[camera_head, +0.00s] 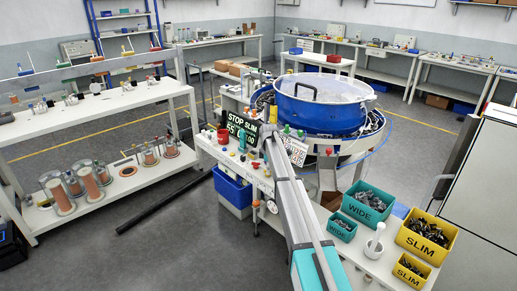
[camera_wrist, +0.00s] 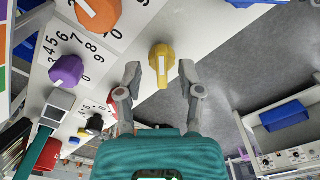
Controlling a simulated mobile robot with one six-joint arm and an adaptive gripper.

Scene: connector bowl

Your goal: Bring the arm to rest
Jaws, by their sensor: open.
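In the wrist view my gripper (camera_wrist: 160,80) is open, with its two grey fingers spread apart and nothing held between them. A yellow knob (camera_wrist: 161,58) on a white panel shows between and beyond the fingertips; I cannot tell whether they touch it. An orange knob (camera_wrist: 99,16) and a purple knob (camera_wrist: 67,70) sit to its left by printed number dials. In the head view my arm reaches from the bottom up to the control panel by the blue feeder bowl (camera_head: 318,118); the fingers are not clear there.
A blue bin (camera_head: 232,188) is below the panel. Open floor lies at left.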

